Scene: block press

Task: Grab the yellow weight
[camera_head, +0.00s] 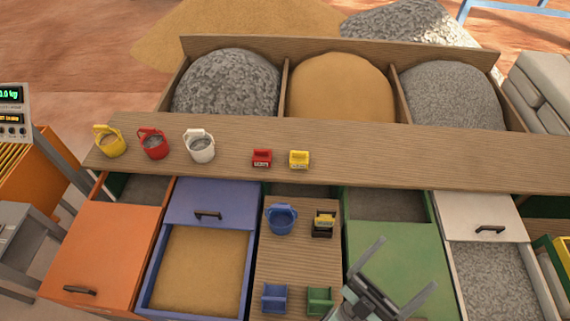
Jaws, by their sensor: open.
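The yellow weight (299,160) is a small yellow block with a marked front face. It stands on the long wooden counter, just right of a similar red weight (262,158). My gripper (407,264) is at the lower right, over the green cabinet, with its two fingers spread apart and nothing between them. It is nearer the camera than the yellow weight and to its right, well clear of it.
Yellow (109,142), red (153,144) and white (199,146) buckets stand left on the counter. A blue bucket (281,219), a yellow-and-black item (323,225), and blue (274,299) and green (319,301) containers stand on the lower wooden surface. Bins of loose material lie behind.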

